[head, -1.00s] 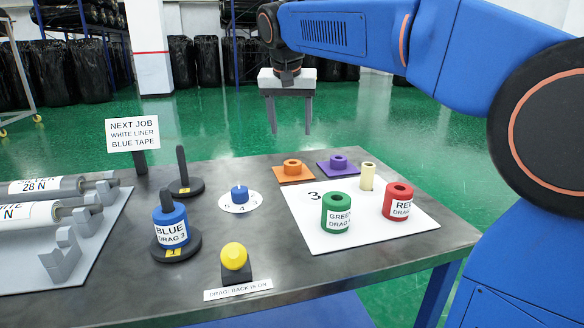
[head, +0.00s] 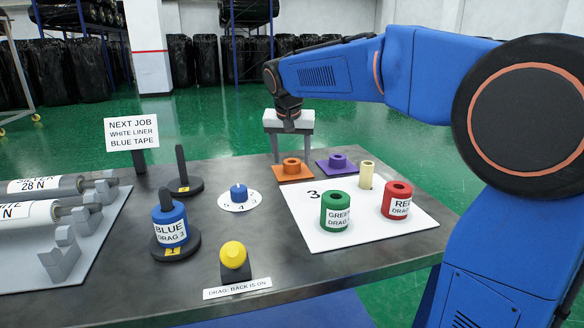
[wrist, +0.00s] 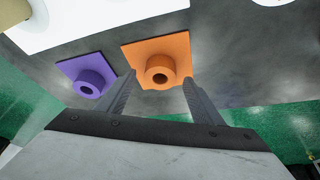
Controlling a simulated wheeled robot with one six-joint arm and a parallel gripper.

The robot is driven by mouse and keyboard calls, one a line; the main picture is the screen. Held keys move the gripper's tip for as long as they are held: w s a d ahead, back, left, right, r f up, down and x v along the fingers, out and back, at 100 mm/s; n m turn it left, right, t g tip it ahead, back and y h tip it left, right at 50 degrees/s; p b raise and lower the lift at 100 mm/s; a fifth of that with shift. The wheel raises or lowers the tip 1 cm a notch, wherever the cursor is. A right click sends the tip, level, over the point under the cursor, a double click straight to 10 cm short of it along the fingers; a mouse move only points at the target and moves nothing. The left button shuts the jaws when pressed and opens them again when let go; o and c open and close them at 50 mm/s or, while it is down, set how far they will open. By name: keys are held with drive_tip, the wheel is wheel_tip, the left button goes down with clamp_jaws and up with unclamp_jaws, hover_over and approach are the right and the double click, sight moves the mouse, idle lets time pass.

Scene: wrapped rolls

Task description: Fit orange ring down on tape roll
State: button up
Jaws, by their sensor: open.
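The orange ring (head: 292,163) sits on a flat orange square at the table's far edge. It also shows in the wrist view (wrist: 158,72), its hole facing the camera. My gripper (head: 291,158) is open and empty, with its fingers pointing down at the orange ring. In the wrist view the gripper's fingertips (wrist: 158,84) lie to the left and right of the ring; I cannot tell how far down they reach. The blue tape roll (head: 170,227), labelled BLUE DRAG 3, stands upright around a post on a black base marked 1. Its top is bare apart from the post.
A purple ring (head: 338,161) on its square is close right of the orange one. Green (head: 335,211) and red (head: 397,201) rolls and a cream cylinder (head: 367,175) stand on a white mat. An empty post (head: 181,165), dial (head: 238,192), yellow knob (head: 234,256) and sign (head: 132,133) stand left.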

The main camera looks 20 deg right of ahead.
drive_tip(key=shift+w+d+f, duration=0.1)
drive_tip(key=shift+w+f, duration=0.2)
drive_tip(key=shift+f, duration=0.35)
drive_tip(key=c, duration=1.2)
drive_tip(key=shift+r, duration=0.1)
